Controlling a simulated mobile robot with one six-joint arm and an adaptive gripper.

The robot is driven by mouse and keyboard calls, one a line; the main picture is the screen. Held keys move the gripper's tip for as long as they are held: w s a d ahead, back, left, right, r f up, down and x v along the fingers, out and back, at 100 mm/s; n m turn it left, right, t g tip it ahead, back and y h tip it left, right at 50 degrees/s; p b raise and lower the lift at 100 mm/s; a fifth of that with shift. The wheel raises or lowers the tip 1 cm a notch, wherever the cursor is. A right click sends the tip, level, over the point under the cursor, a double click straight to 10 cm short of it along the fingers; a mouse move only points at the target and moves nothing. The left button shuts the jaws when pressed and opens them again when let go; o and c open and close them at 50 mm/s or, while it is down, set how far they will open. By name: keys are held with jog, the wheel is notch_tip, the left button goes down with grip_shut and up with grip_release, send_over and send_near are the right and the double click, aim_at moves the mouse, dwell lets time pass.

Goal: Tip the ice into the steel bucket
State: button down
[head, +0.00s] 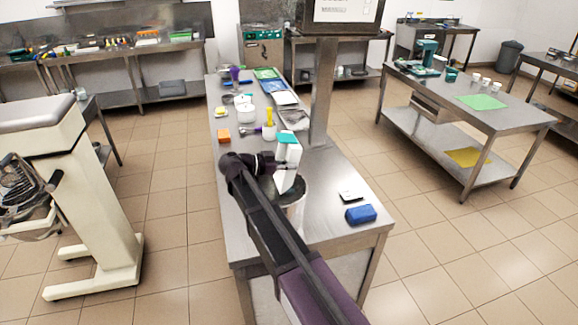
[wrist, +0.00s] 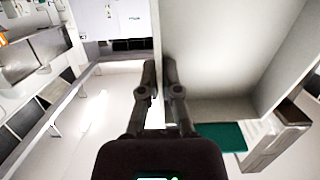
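A tall white container (head: 287,170) with a teal patch at its top stands out above the steel table, slightly tilted. My gripper (head: 284,166) is at its side in the head view. In the wrist view, my gripper's fingers (wrist: 160,72) are close together with the edge of the white container's wall (wrist: 205,50) between them. The round steel bucket (head: 293,192) is below the container, mostly hidden by my arm and the container. No ice shows in either view.
A blue block (head: 361,215) and a small white-and-black item (head: 350,195) lie right of the bucket. An orange block (head: 223,135), a white pot (head: 246,113) and trays lie farther back. A post (head: 323,95) rises behind the container. The table's front right is mostly clear.

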jog(key=shift+r+p, duration=1.05)
jog(key=shift+r, duration=0.25)
jog(key=shift+f, duration=0.1)
notch_tip(320, 180, down, 3)
jog(key=b, duration=0.3)
notch_tip(320, 180, up, 3)
jog(key=p, duration=0.3)
jog(key=shift+f, duration=0.1)
